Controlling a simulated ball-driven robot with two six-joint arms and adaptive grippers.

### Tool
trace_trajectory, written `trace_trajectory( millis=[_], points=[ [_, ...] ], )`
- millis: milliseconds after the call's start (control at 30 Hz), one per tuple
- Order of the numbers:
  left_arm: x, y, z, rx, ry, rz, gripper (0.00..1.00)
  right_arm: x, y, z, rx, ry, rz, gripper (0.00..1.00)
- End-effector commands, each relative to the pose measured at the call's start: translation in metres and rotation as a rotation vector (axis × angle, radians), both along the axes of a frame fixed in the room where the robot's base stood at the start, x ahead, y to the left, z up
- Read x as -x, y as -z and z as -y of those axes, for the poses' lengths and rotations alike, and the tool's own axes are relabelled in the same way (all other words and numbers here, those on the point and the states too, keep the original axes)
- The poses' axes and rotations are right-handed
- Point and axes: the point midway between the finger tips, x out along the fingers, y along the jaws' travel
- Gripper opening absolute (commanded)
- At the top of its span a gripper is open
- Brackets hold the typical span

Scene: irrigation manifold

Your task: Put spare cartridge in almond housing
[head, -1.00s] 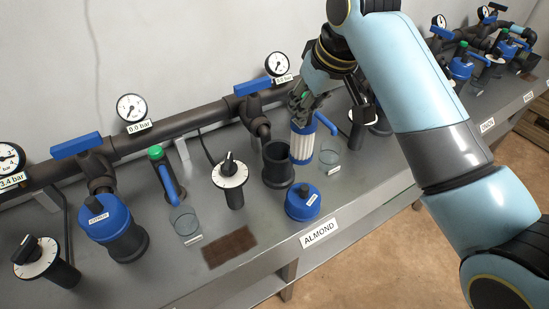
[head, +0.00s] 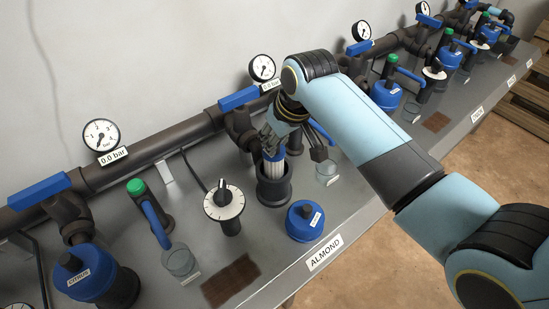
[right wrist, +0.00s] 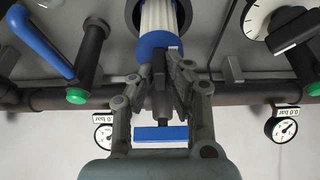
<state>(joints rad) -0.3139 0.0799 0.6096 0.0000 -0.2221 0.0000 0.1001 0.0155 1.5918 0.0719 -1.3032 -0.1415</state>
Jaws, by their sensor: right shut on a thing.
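The spare cartridge, white and pleated with a blue end cap, shows in the head view (head: 273,168) and the right wrist view (right wrist: 160,18). My right gripper (head: 273,148) is shut on its blue top end; the fingers also show in the right wrist view (right wrist: 160,85). The almond housing (head: 274,192) is an open black cup on the bench behind the ALMOND label. The cartridge stands roughly upright at its mouth, its lower part hidden by the rim. How deep it sits I cannot tell. The housing's blue cap (head: 305,222) lies on the bench in front. My left gripper is out of view.
A clear beaker (head: 328,173) stands right of the housing. A white dial with a black knob (head: 224,203) stands left of it. A dark pipe (head: 150,155) with blue handles and gauges runs behind. A brown mat (head: 230,280) lies near the front edge.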

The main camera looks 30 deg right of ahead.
Motion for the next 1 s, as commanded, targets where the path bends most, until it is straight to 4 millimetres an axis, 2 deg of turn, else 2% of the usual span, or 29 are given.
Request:
trace_trajectory(
  millis=[33, 300, 433, 833, 867, 1000],
  points=[
    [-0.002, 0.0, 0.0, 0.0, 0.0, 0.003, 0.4, 0.001, 0.009, 0.0, -0.001, 0.0, -0.003, 0.0],
    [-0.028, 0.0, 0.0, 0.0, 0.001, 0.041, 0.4, 0.001, 0.04, 0.0, -0.001, 0.001, -0.003, 0.0],
    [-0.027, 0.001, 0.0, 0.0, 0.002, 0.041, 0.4, 0.001, 0.058, 0.0, -0.001, 0.001, -0.002, 0.0],
    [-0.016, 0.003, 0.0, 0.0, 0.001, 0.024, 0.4, 0.0, 0.064, 0.0, 0.0, 0.0, 0.0, 0.0],
    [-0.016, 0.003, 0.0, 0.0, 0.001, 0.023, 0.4, 0.0, 0.065, 0.0, -0.001, 0.0, 0.0, 0.14],
    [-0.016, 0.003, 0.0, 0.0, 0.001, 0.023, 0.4, 0.0, 0.064, 0.0, 0.0, 0.0, 0.0, 0.32]
  ],
)
